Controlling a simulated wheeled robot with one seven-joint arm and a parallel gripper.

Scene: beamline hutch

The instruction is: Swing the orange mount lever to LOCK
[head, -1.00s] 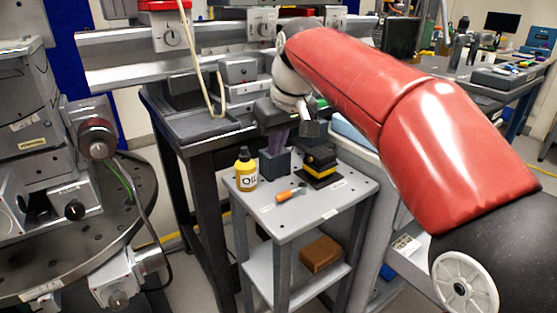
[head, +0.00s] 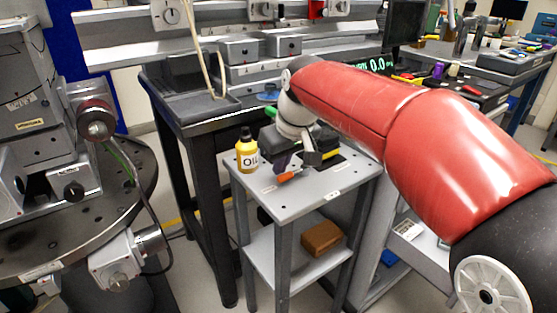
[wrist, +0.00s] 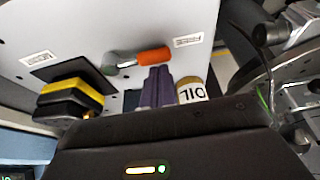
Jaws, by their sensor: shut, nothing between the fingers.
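The orange lever (head: 288,176) lies on the top of the small grey cart. In the wrist view its orange handle (wrist: 154,56) joins a grey round hub (wrist: 118,62). A white label (wrist: 188,41) lies beyond the handle end and another (wrist: 38,58) lies on the hub side; I cannot read either. My gripper (head: 282,166) has purple fingers, pressed together with nothing between them. In the wrist view my fingertips (wrist: 158,70) are right beside the orange handle; I cannot tell whether they touch it. My wrist hides part of the cart top in the head view.
A yellow OIL bottle (head: 247,152) stands left of my fingers, close by; it shows in the wrist view (wrist: 191,90). A yellow-and-black block (wrist: 72,98) stands on a dark plate beside the hub. A brown box (head: 322,237) sits on the lower shelf. The cart's front edge is clear.

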